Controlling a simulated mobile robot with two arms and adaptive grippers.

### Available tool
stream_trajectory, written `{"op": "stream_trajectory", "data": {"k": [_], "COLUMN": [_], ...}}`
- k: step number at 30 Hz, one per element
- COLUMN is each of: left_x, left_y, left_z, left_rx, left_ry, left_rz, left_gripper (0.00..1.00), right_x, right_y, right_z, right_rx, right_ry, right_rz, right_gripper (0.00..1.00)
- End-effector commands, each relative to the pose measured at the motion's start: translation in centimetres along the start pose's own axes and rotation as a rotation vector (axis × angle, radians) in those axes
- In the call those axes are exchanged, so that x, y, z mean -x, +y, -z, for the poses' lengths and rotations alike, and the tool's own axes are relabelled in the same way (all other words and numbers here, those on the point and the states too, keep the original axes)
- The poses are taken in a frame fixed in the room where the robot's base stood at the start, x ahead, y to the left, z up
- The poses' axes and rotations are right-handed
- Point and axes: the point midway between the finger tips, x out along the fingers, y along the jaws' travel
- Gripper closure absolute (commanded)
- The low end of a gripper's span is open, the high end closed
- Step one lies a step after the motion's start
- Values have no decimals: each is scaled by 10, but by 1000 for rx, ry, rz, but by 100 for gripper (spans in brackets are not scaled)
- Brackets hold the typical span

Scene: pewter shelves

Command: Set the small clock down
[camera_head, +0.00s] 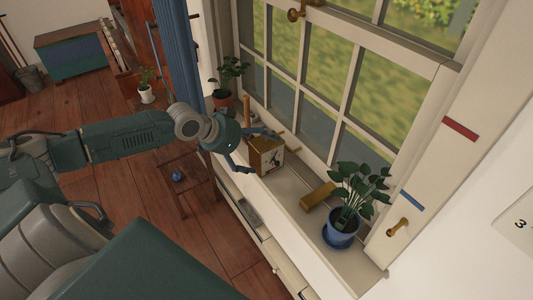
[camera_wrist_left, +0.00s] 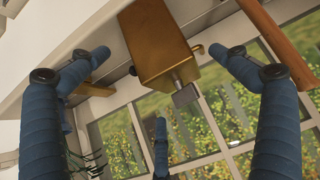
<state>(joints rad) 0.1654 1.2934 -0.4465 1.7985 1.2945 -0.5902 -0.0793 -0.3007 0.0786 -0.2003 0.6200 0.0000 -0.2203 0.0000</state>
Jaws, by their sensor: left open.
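The small clock (camera_head: 272,161) is a brown and gold box with a white dial. It stands on the window sill (camera_head: 285,188), close to the window. In the left wrist view its gold-brown body (camera_wrist_left: 152,42) shows from behind, with a small metal key or knob on it. My left gripper (camera_head: 254,151) is open at the clock's left side, with blue-grey fingers spread to either side of it. In the wrist view gaps show between the fingers and the clock. My right gripper is not in view.
A brass-coloured block (camera_head: 318,195) and a plant in a blue pot (camera_head: 341,229) stand farther right on the sill. Another potted plant (camera_head: 224,98) stands beyond the gripper. The window frame (camera_head: 345,110) borders the sill behind. Bare sill shows between clock and block.

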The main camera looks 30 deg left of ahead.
Motion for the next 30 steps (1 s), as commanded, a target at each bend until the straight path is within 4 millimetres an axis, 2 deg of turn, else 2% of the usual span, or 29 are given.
{"op": "stream_trajectory", "data": {"k": [8, 14, 18, 27, 30], "left_x": [-16, -41, -58, -64, -64], "left_y": [1, 1, 1, 0, 0], "left_z": [2, 4, 2, 0, 0], "left_rx": [-1, 2, 0, -4, -3], "left_ry": [0, 0, 0, -2, -2], "left_rz": [-1, -3, -2, -1, -1], "left_gripper": [1, 1, 1, 1, 19], "right_x": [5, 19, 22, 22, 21], "right_y": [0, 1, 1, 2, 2], "right_z": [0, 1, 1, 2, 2], "right_rx": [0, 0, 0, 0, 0], "right_ry": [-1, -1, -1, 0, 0], "right_rz": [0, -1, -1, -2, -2], "right_gripper": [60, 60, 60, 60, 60]}}
